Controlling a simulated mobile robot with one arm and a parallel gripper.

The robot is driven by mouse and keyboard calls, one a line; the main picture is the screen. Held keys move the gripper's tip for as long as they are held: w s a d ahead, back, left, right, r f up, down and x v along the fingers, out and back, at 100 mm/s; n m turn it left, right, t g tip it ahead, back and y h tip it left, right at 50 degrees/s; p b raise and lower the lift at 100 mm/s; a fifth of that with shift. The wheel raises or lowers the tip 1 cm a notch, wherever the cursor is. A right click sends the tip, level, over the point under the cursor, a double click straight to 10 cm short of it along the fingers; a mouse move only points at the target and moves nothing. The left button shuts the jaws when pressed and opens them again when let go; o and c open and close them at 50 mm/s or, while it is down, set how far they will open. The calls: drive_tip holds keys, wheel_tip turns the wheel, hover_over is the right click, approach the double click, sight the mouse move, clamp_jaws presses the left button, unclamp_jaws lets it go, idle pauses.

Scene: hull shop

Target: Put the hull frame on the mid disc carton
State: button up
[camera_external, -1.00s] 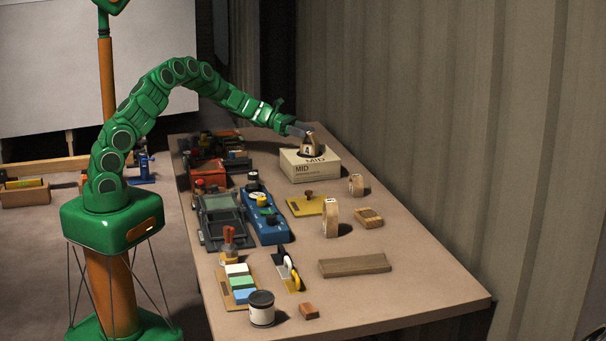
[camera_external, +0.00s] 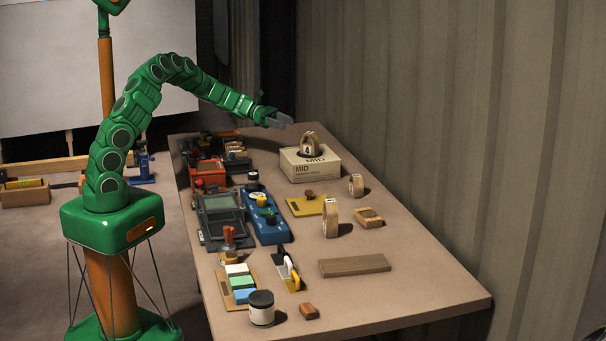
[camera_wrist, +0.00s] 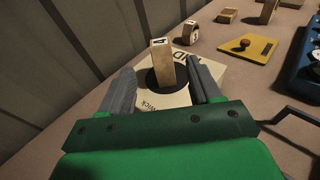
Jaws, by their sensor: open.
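The mid disc carton (camera_external: 306,171) is a cream box marked MID at the far end of the table; it also shows in the wrist view (camera_wrist: 201,90). The hull frame (camera_external: 309,144), a tan wooden hoop-like piece, stands upright on the carton's top. In the wrist view the hull frame (camera_wrist: 161,63) stands on the dark round patch of the carton's top and shows between my fingers. My gripper (camera_external: 283,120) is open and empty, above and to the left of the hull frame in the external view. In the wrist view my gripper (camera_wrist: 163,75) has both fingers apart.
Other wooden hoops (camera_external: 331,222) and (camera_external: 356,185) stand right of the table's middle. A yellow board (camera_external: 305,206), a blue tool case (camera_external: 266,222) and a wooden plank (camera_external: 354,265) lie nearby. The corrugated wall (camera_external: 440,120) runs along the right side.

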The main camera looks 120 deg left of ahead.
drive_tip(key=shift+s+r, duration=0.15)
drive_tip(key=shift+s, duration=0.6)
drive_tip(key=shift+s+r, duration=0.15)
drive_tip(key=shift+s, duration=0.6)
